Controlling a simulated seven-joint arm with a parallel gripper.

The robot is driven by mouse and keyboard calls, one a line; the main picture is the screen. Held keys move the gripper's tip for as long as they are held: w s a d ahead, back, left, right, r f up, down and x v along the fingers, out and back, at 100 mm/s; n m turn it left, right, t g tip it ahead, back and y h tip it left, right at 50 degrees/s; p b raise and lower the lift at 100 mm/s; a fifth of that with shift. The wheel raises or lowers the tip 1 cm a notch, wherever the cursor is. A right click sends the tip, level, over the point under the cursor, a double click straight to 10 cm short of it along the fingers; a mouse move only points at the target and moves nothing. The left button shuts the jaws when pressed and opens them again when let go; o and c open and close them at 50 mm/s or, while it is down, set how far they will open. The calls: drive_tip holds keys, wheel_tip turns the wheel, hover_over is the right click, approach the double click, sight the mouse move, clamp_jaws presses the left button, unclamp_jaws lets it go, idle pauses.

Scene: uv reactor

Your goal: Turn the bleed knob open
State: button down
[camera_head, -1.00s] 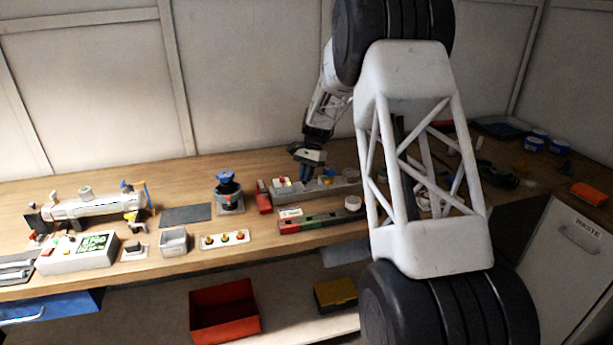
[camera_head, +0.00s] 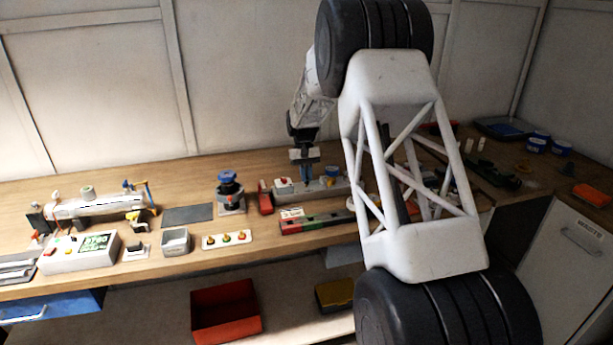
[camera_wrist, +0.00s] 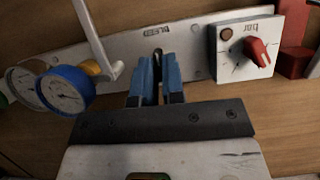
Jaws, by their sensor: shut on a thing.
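In the wrist view, my gripper (camera_wrist: 156,92) has two blue fingers closed around a small dark part, the bleed knob (camera_wrist: 157,62). The fingers hide most of the knob, so its turn angle cannot be told. It stands on a long pale manifold plate (camera_wrist: 195,50), beside an upside-down label that seems to read "BLEED". In the head view, my gripper (camera_head: 304,174) points down at the manifold (camera_head: 338,188) on the bench, and the knob itself is too small to make out.
A blue-rimmed gauge (camera_wrist: 66,90), a second gauge behind it and a pale bent lever (camera_wrist: 97,40) stand left of my fingers. A red knob (camera_wrist: 258,52) on a white box is at the right.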

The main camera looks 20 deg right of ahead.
drive_tip(key=shift+n, duration=0.3)
drive_tip(key=c, duration=1.2)
unclamp_jaws()
drive_tip(key=shift+v, duration=3.9)
drive_tip(key=shift+a, duration=0.1)
